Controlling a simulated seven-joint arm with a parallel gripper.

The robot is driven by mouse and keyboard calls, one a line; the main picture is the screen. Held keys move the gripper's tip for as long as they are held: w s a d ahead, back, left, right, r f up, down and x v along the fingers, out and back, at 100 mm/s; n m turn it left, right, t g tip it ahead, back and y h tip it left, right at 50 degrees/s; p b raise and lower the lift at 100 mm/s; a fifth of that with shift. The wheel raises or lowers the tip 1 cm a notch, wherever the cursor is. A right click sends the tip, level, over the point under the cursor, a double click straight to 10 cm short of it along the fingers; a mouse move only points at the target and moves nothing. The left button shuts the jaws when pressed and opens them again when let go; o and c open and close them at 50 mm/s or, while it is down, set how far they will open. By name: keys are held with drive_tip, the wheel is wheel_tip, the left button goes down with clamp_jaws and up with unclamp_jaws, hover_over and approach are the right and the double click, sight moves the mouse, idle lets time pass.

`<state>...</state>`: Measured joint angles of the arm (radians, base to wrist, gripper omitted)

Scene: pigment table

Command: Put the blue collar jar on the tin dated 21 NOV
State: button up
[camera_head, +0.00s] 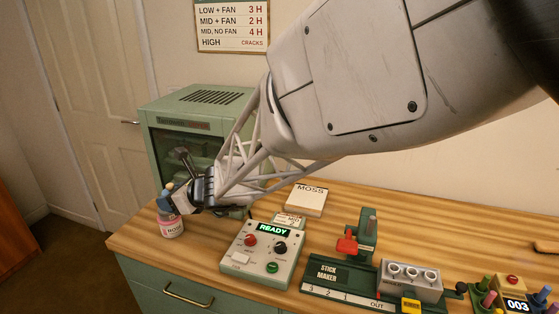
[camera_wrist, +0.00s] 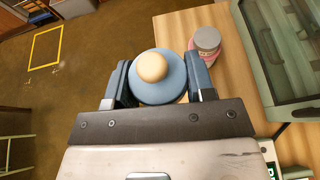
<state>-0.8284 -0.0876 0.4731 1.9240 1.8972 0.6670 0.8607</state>
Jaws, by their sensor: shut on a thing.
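My gripper (camera_wrist: 158,88) is shut on the blue collar jar (camera_wrist: 145,90), seen from above in the wrist view as a round blue collar with a cream knob. In the head view my gripper (camera_head: 186,198) is by the table's left end, and part of the blue and cream jar (camera_head: 167,190) shows at its fingers. It looks held above the table edge, near a pink jar labelled like ROSE (camera_head: 171,228). That pink jar has a grey lid in the wrist view (camera_wrist: 207,42). I cannot read a 21 NOV date on anything in view.
A green cabinet with a glass door (camera_head: 165,112) stands behind my gripper. A control box reading READY (camera_head: 262,255), a white MOSS block (camera_head: 307,201) and a stick maker (camera_head: 345,283) stand to the right. The floor (camera_wrist: 80,85) lies beyond the table's left edge.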

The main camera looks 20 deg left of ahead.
wheel_tip(320, 180, down, 5)
drive_tip(key=shift+w, duration=0.1)
idle(0.5)
drive_tip(key=w+a, duration=0.3)
drive_tip(key=a, duration=0.1)
drive_tip(key=w+a+f, duration=0.1)
drive_tip(key=w+a, duration=0.2)
drive_tip(key=a, duration=0.1)
drive_tip(key=w+a, duration=0.3)
drive_tip(key=a, duration=0.2)
drive_tip(key=shift+w+f, duration=0.2)
idle(0.3)
drive_tip(key=shift+d+f, duration=0.1)
drive_tip(key=shift+f, duration=1.7)
drive_tip(key=shift+f, duration=0.15)
drive_tip(key=o, duration=1)
